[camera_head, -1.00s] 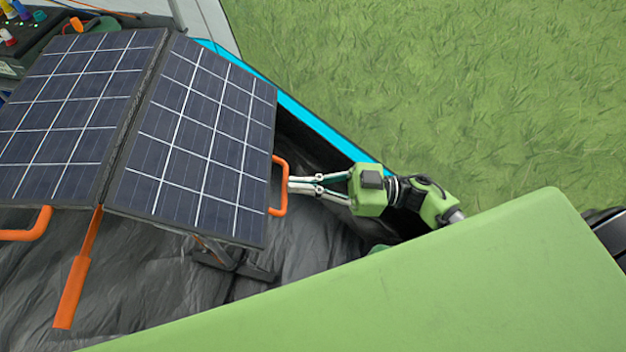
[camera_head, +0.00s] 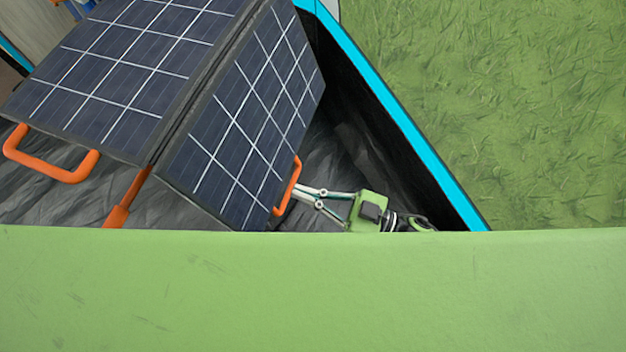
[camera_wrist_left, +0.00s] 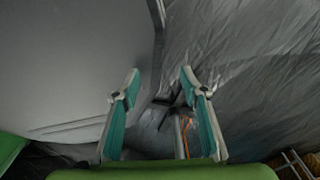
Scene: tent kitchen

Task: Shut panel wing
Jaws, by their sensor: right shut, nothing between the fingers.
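The solar panel has two wings joined at a dark hinge. The left wing (camera_head: 125,75) and the right wing (camera_head: 252,125) show blue cells in the head view, and the right wing slopes down from the hinge. An orange handle (camera_head: 288,187) is on the right wing's outer edge. My right gripper (camera_head: 297,192) is shut with its fingertips at this handle; whether they touch it is unclear. My left gripper (camera_wrist_left: 160,80) is open and empty in the left wrist view, beside a large smooth grey surface (camera_wrist_left: 70,60); it is not visible in the head view.
Another orange handle (camera_head: 50,165) is on the left wing's near edge, and an orange strap-like piece (camera_head: 125,203) hangs by the hinge. Dark wrinkled fabric (camera_head: 330,150) lies beneath. A blue-edged tent border (camera_head: 400,115) runs along the right, with grass beyond. My green body fills the foreground.

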